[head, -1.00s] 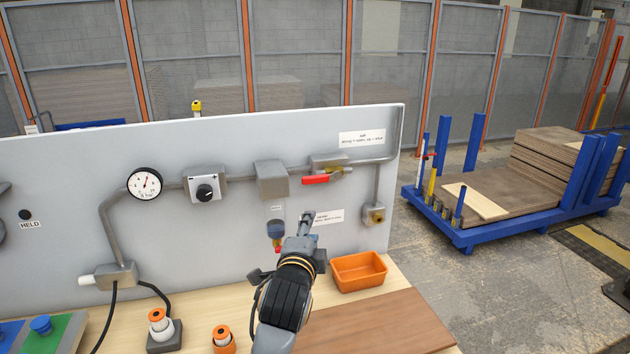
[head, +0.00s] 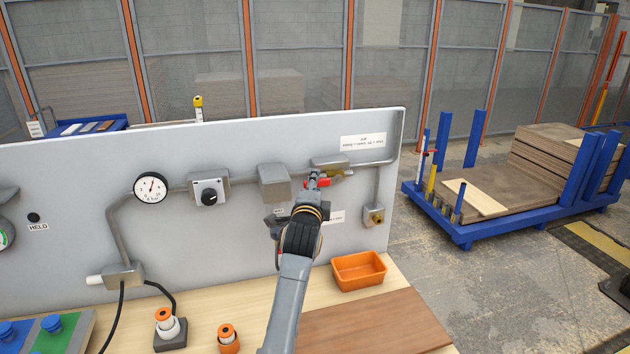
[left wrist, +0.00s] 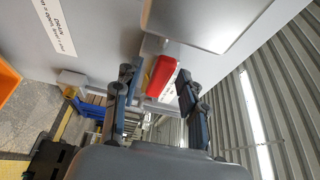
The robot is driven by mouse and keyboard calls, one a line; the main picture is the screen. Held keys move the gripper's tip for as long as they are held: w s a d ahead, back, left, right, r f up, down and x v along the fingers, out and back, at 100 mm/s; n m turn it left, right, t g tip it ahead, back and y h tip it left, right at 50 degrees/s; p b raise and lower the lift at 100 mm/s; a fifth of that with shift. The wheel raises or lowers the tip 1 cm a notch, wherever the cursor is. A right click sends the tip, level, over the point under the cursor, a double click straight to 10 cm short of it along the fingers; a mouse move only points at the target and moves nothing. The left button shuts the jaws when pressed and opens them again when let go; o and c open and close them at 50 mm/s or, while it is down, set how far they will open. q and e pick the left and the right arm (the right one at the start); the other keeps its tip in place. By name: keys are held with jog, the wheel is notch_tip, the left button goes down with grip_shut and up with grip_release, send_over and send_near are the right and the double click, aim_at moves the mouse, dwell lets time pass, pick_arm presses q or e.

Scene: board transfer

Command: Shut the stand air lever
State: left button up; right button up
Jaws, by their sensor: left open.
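The stand air lever, a red handle (head: 325,183) on a brass valve (head: 340,174), is on the pipe at the right part of the grey panel (head: 230,140). It lies roughly level and is partly hidden by my gripper. My left gripper (head: 314,179) is at the lever in the head view. In the left wrist view my left gripper (left wrist: 155,76) is open, with one finger on each side of the red handle (left wrist: 162,72). Gaps show on both sides; contact cannot be told. My right gripper is not in view.
A grey box (head: 273,183) and a dial knob (head: 209,192) sit on the pipe left of the lever. A gauge (head: 151,187) is further left. An orange bin (head: 359,271) stands on the bench below. A blue board cart (head: 464,233) is at the right.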

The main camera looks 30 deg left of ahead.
pick_arm(q)
jog(key=shift+w+a, duration=0.25)
jog(key=shift+w, duration=0.2)
grip_shut()
